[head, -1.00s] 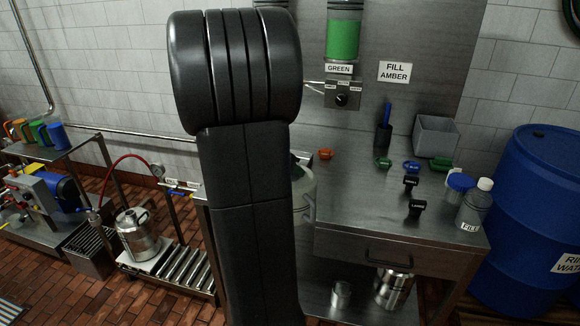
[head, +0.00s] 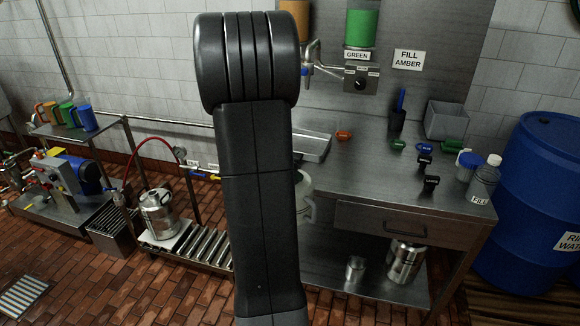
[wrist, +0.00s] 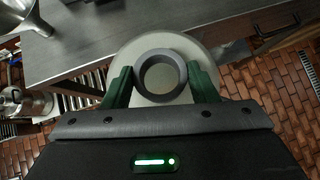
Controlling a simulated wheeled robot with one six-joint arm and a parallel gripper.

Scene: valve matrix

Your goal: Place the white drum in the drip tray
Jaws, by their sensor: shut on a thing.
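The white drum (wrist: 192,48) is in my gripper (wrist: 162,86) in the wrist view. The green fingers are shut on the drum's dark round neck, one on each side. In the head view most of the drum is hidden behind my arm, and only its right side (head: 305,196) shows at the bench's front left. The drip tray (head: 318,147) is a shallow metal tray on the bench's left end, under the dispensers. My arm covers its left part. The drum shows nearer to the camera than the tray and apart from it. The gripper is hidden in the head view.
Dispensers with a green cylinder (head: 361,28) hang above the tray. On the steel bench (head: 365,180) are an orange handle (head: 344,135), a grey bin (head: 446,120) and bottles (head: 481,180). A blue barrel (head: 535,210) stands right, a roller rack (head: 205,243) left.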

